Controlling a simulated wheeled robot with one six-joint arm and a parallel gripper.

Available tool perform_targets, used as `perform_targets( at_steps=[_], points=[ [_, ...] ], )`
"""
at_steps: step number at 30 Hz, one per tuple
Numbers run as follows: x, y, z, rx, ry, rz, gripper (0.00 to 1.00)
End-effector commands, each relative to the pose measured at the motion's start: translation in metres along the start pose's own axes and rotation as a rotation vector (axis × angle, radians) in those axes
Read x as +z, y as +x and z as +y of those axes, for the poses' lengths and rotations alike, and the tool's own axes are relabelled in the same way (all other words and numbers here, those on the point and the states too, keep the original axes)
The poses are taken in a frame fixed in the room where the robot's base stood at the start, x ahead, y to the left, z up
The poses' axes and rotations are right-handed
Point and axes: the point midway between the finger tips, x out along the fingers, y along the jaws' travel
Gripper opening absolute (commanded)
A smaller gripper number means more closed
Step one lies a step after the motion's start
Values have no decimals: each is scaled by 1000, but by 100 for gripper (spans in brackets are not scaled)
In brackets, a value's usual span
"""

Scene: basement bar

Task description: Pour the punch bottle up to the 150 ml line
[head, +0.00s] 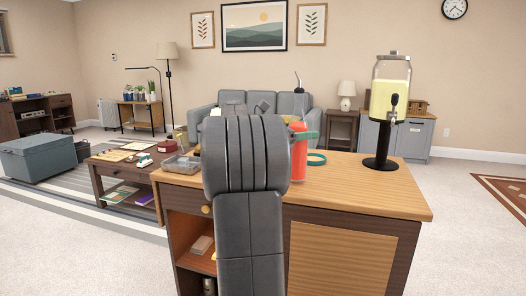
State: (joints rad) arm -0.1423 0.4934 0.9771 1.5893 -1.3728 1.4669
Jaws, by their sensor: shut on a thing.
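A red bottle (299,163) with a pale top shows just right of my arm, over the wooden counter (375,185). Its left side is hidden by my arm. My gripper (307,135) is mostly hidden behind my arm; a teal-green piece across the bottle's upper part seems to be its finger, shut on the bottle. I cannot tell whether the bottle touches the counter. I see no 150 ml line or liquid level on it. A clear dispenser (390,98) of yellow liquid, with a tap at its front right, stands on a black stand at the counter's right.
A teal ring (316,159) lies on the counter right of the bottle. A clear tray (181,164) sits at the counter's left end. The counter between ring and dispenser stand is clear. A grey sofa (205,112) stands behind.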

Motion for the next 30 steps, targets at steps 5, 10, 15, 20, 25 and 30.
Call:
perform_targets(
  at_steps=[5, 10, 15, 20, 25, 30],
  points=[
    [2, 2, -3, 1, -26, -29, 6],
    [4, 5, -6, 0, -78, -80, 6],
    [5, 10, -11, 0, -154, -153, 6],
    [6, 14, -16, 0, -228, -227, 6],
    [4, 18, -19, 1, -307, -305, 6],
    [0, 21, -22, 0, -387, -382, 6]
  ],
)
